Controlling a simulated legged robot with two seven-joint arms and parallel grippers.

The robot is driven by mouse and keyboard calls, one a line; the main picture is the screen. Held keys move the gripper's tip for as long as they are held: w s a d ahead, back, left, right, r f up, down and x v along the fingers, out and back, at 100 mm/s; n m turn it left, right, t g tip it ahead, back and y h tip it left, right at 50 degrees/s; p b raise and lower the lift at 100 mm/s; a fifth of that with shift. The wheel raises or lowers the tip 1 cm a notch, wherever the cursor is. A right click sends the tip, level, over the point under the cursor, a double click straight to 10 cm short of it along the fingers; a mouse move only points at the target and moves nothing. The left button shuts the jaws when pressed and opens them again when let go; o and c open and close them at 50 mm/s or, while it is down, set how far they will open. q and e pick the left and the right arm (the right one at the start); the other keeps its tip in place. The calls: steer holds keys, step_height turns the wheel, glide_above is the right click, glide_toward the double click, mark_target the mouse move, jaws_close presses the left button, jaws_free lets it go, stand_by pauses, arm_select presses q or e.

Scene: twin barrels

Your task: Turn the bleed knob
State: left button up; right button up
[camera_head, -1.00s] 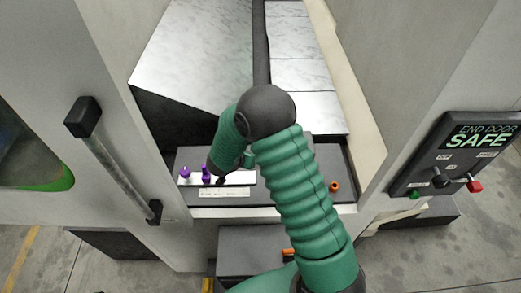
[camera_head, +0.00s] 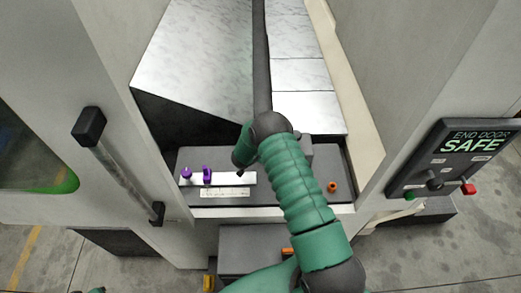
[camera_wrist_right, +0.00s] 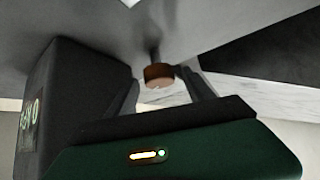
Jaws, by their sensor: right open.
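In the right wrist view an orange-brown round knob (camera_wrist_right: 158,76) on a dark stem shows between the fingertips of my right gripper (camera_wrist_right: 162,79). The fingers are open, and I cannot tell whether either touches it. In the head view my right arm covers the middle of the dark panel, and its dark end (camera_head: 242,164) shows near a white label plate, with the jaws not clear. An orange knob (camera_head: 332,187) sits on the panel right of the arm. I cannot tell whether it is the one in the wrist view.
Two purple knobs (camera_head: 206,174) stand on the white plate (camera_head: 236,180) at the panel's left. A door handle (camera_head: 118,165) is at left. A control box (camera_head: 455,160) reading "END DOOR SAFE" is at right. Pale walls flank the panel on both sides.

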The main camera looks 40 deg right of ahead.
steer(key=shift+a, duration=0.1)
jaws_close()
steer(key=shift+w+m+g+h+b, duration=0.15)
steer(key=shift+m+g+h+b, duration=0.15)
steer(key=shift+m+g+b, duration=0.45)
steer(key=shift+w+f+m+g+b, duration=0.2)
steer(key=shift+m+g+b, duration=0.35)
steer(key=shift+m+b, duration=0.5)
steer(key=shift+r+m+b, duration=0.1)
steer(key=shift+m+b, duration=0.2)
steer(key=shift+m, duration=0.1)
steer(key=shift+s+r+g, duration=0.1)
steer(key=shift+r+g, duration=0.15)
steer(key=shift+g, duration=0.15)
jaws_free()
steer(key=shift+f, duration=0.1)
